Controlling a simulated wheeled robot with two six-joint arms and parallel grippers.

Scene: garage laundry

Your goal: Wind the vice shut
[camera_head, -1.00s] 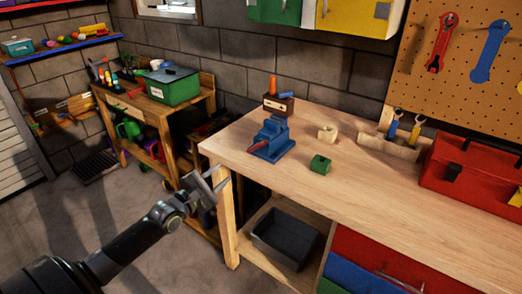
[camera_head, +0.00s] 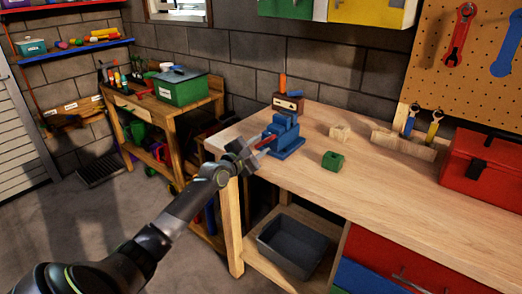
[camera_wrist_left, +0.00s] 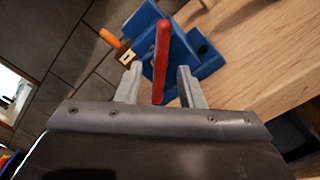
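The blue vice (camera_head: 283,136) stands on the wooden workbench near its left end. Its red handle (camera_head: 264,143) points toward my left gripper (camera_head: 243,154), which is at the bench's left edge. In the left wrist view the red handle (camera_wrist_left: 161,60) lies between the two grey fingers of the left gripper (camera_wrist_left: 158,85). The fingers are apart, with a gap on each side of the handle. The blue vice body (camera_wrist_left: 190,50) is just beyond the fingertips. The vice's jaws are not clear in either view. My right gripper is not in view.
A red toolbox (camera_head: 485,170) is at the right. The bench front is clear.

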